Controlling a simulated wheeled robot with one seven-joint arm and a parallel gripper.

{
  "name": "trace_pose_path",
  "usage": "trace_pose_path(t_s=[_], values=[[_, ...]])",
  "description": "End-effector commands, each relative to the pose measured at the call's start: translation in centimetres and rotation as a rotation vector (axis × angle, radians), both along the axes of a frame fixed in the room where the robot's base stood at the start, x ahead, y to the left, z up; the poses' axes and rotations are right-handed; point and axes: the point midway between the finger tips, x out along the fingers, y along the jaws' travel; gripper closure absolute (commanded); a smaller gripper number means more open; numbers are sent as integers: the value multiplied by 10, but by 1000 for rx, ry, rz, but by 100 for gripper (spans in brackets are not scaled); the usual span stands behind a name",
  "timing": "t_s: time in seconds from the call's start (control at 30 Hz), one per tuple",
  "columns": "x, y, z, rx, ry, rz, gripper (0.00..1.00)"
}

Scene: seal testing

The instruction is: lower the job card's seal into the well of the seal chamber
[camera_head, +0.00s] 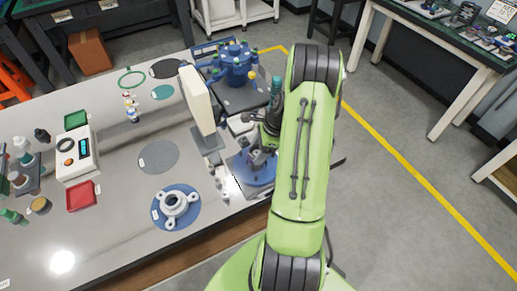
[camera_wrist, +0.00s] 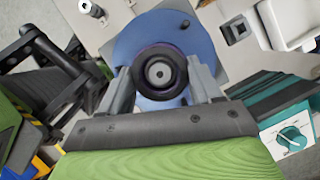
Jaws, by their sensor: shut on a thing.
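My gripper (camera_wrist: 163,80) is shut on a dark round seal (camera_wrist: 160,68) with a grey centre; one finger is on each side of it in the wrist view. The seal is over the middle of the blue round seal chamber (camera_wrist: 203,42). The seal covers the well, so I cannot tell whether it is above the well or partly in it. In the head view the blue chamber (camera_head: 262,178) is at the right end of the bench, partly hidden by my green arm. My gripper (camera_head: 262,157) is just over it there, and the seal cannot be made out.
A cream upright panel (camera_head: 197,100) stands behind the chamber. A blue machine (camera_head: 235,66) is at the back. Small parts stand close beside the chamber.

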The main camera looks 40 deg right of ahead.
Motion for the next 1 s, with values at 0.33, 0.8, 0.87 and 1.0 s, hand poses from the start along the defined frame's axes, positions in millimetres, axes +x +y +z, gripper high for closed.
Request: trace_pose_path(t_s=[0.33, 0.8, 0.87, 1.0], values=[[0, -1, -7, -1, 0, 0, 74], [0, -1, -21, -2, 1, 0, 74], [0, -1, -21, -2, 1, 0, 74], [0, -1, -21, -2, 1, -1, 74]])
